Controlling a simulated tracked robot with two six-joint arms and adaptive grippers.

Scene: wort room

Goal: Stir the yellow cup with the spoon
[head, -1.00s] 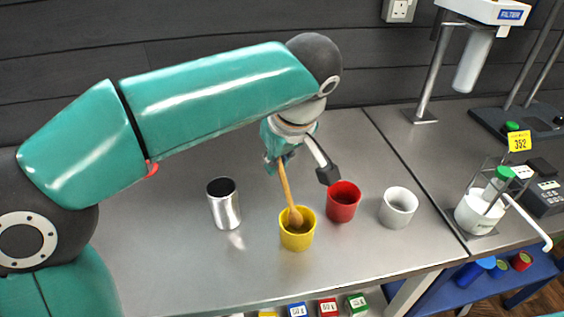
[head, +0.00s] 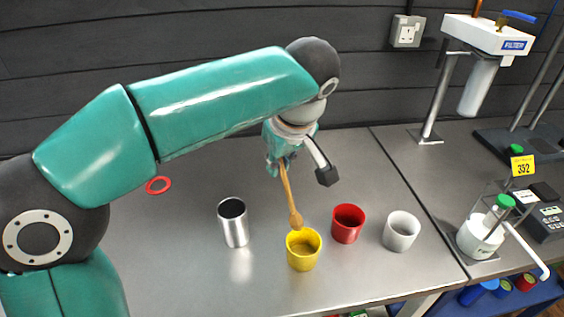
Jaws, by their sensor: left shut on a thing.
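The yellow cup (head: 303,262) stands upright on the steel table, front of centre. My left gripper (head: 281,164) is shut on the handle of a wooden spoon (head: 289,196), above and behind the cup. The spoon hangs bowl down, slightly tilted. Its bowl shows at the cup's back rim, and its tip looks just above or behind that rim; I cannot tell which. The cup's inside shows a brownish yellow content or floor. My right gripper is not in view.
A red cup (head: 347,226) and a white cup (head: 401,233) stand right of the yellow cup. A metal tumbler (head: 233,226) stands to its left. A red ring (head: 158,185) lies at the back left. A filter stand (head: 436,95) and a green-capped bottle (head: 482,232) are at the right.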

